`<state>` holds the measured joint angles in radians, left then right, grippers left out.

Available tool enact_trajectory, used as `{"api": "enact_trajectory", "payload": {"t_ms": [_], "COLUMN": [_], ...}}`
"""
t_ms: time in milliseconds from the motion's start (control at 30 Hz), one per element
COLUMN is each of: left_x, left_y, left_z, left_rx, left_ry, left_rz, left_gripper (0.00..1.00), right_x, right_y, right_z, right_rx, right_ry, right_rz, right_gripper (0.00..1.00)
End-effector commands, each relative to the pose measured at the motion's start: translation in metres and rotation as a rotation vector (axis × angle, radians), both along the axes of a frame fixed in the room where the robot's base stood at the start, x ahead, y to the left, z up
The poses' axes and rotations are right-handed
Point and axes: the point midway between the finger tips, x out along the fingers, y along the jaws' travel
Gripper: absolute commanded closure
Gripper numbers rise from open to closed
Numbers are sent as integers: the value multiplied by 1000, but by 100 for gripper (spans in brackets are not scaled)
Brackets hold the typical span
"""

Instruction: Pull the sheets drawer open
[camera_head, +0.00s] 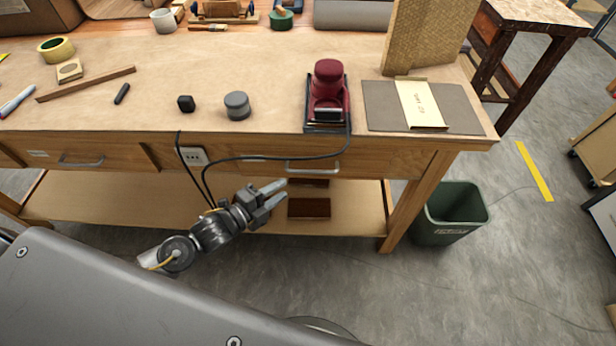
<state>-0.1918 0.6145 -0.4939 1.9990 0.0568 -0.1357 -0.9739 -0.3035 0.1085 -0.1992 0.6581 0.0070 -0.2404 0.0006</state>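Two drawers show in the front of the wooden workbench. The right drawer (385,164) has a metal bar handle (313,168) and looks shut. The left drawer (115,156) has a similar handle (82,162) and also looks shut. I cannot read which one is the sheets drawer. My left gripper (277,193) is in front of the bench, just below and left of the right drawer's handle. Its two fingers are apart, with nothing between them, and it does not touch the handle. My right gripper is not in view.
A green bin (452,222) stands right of the bench leg. Blocks (309,208) lie on the lower shelf.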

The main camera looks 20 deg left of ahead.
Motion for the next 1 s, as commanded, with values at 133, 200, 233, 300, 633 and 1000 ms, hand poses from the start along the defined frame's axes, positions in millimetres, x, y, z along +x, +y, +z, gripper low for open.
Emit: {"api": "enact_trajectory", "payload": {"t_ms": [133, 200, 233, 300, 633, 1000], "left_x": [-3, -2, -1, 4, 52, 87], "left_y": [-6, -6, -7, -9, -38, -60], "left_z": [13, 14, 14, 13, 5, -2], "left_rx": [12, 13, 12, 11, 9, 10], "left_ry": [-39, -40, -40, -39, -38, -36], "left_rz": [-26, -26, -25, -24, -21, -23], "left_gripper": [68, 68, 68, 68, 68, 68], "right_x": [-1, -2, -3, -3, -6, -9], "right_y": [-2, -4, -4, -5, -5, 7], "right_z": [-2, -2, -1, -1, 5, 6], "right_rx": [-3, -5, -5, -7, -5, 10], "right_ry": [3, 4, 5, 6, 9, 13], "right_rz": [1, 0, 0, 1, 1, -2], "right_gripper": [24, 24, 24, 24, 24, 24]}}
